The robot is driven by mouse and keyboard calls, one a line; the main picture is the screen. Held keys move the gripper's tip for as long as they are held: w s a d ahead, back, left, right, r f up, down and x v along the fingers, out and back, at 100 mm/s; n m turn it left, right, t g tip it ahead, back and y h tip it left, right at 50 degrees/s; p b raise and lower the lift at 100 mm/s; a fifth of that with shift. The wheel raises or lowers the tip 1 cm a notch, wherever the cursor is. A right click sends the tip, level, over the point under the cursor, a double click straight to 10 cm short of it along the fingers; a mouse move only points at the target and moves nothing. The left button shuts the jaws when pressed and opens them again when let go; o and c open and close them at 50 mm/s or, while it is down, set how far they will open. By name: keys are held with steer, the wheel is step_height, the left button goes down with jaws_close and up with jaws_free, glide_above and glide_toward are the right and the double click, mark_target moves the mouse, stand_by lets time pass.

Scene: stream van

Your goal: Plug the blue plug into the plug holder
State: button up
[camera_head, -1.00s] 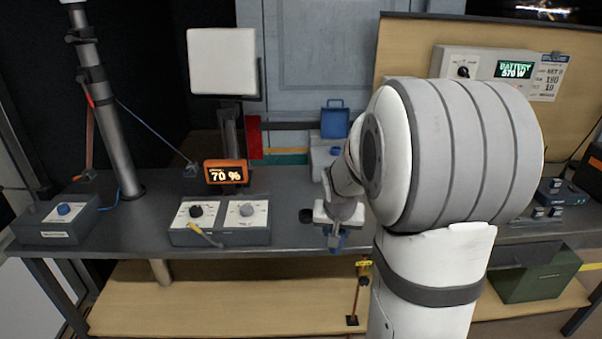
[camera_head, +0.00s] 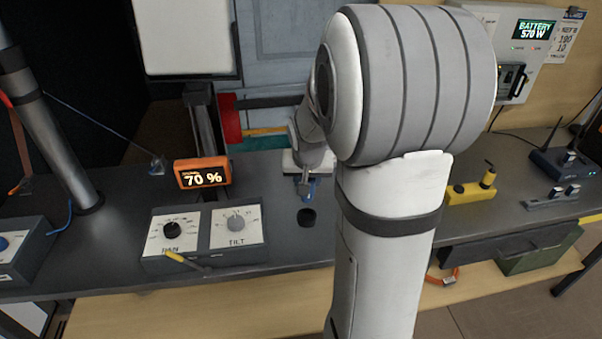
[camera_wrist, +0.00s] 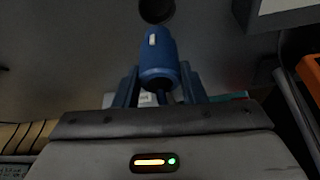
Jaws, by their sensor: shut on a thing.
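The blue plug (camera_wrist: 157,55) is held between the two fingers of my gripper (camera_wrist: 160,80) in the wrist view and sticks out past the fingertips. In the head view my gripper (camera_head: 306,188) is low over the grey table, left of my large arm joint, and the plug is too small there to separate from the blue fingers. A small dark round piece (camera_head: 306,217) is on the table just in front of my gripper. A dark round shape (camera_wrist: 157,10) also shows beyond the plug's tip in the wrist view. I cannot tell whether this is the plug holder; no other holder shows clearly.
A control box with PAN and TILT knobs (camera_head: 204,236) and an orange 70 % display (camera_head: 202,173) stand left of my gripper. A yellow piece (camera_head: 470,192) and a blue device (camera_head: 562,160) are at right. The table between is mostly clear.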

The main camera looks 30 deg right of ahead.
mark_target(307, 201)
stand_by(0.3)
steer(key=shift+f+b, duration=0.15)
steer(key=shift+b, duration=0.2)
steer(key=shift+f+b, duration=1.95)
steer(key=shift+f, duration=0.3)
steer(key=shift+f+b, duration=1.45)
steer(key=shift+f, duration=0.1)
steer(key=o, duration=1.2)
steer(key=shift+c, duration=0.2)
steer(key=p+v, duration=0.1)
steer(key=v, duration=0.7)
steer(key=shift+a, duration=0.15)
